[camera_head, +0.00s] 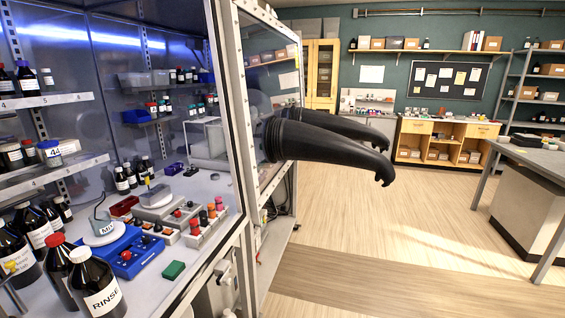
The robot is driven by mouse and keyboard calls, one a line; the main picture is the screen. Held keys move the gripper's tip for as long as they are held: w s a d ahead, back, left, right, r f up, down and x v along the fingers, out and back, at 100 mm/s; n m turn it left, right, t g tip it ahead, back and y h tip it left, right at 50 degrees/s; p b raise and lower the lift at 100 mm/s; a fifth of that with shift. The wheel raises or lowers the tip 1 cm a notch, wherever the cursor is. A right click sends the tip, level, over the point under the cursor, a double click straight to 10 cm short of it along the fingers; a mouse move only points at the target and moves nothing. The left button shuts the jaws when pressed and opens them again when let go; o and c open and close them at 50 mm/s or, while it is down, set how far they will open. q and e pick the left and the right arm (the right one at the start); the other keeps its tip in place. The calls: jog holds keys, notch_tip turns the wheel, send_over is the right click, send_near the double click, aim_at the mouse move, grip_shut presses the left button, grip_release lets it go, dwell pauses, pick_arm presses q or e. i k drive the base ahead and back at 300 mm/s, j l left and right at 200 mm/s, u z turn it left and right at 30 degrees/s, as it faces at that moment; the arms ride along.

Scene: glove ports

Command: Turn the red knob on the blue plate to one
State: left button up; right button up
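A blue plate (150,252) lies on the cabinet's work surface at the lower left, behind the RINSE bottle. A small red knob (126,255) stands on it, with small dark knobs nearby. The scale marks and the knob's pointing direction are too small to read. A white disc with a grey beaker (106,227) labelled MIX sits at the plate's left end. Neither of my grippers shows in this view.
Brown bottles, including the RINSE bottle (96,285), crowd the front left. Grey boxes with coloured knobs (205,225) stand behind the plate. A green block (174,270) lies to its right. Black gloves (335,145) stick out from the cabinet. The wooden floor right of it is clear.

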aim_at(126, 255)
jog(key=u, duration=1.3)
